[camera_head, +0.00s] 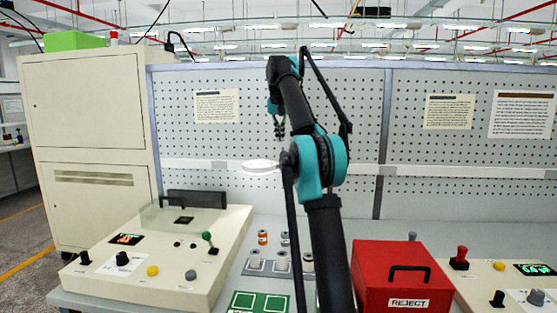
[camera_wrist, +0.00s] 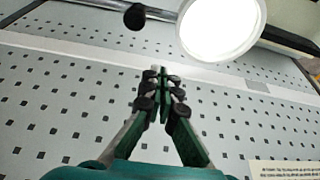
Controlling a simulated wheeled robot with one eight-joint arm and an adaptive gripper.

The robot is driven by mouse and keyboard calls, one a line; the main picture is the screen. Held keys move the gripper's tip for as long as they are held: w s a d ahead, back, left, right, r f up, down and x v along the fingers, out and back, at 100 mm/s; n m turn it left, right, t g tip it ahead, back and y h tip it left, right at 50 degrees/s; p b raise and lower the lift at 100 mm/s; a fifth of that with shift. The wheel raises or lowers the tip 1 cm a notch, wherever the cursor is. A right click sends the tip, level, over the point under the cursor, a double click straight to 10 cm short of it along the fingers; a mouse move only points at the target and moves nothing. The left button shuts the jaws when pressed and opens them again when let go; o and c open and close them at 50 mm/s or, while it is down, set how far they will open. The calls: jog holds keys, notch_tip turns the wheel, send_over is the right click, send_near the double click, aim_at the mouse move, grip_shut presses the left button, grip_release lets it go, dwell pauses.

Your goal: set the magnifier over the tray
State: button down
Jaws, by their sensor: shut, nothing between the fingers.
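The magnifier (camera_head: 261,166) shows as a pale round disc in a light rim, left of my arm at mid-height. It is also a bright white disc at the top of the wrist view (camera_wrist: 222,28). Its support is partly hidden by my arm.
A control console (camera_head: 165,255) with knobs and a lever stands left. A red REJECT box (camera_head: 402,278) stands right of my arm, with another console (camera_head: 490,270) beyond. Small spindles in holders (camera_head: 282,262) stand behind the tray. A perforated panel (camera_head: 220,140) closes off the back.

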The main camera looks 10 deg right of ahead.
jog(key=shift+f, duration=0.1)
notch_tip(320, 180, down, 10)
jog(key=shift+s, duration=0.3)
dwell(0.7)
dwell(0.4)
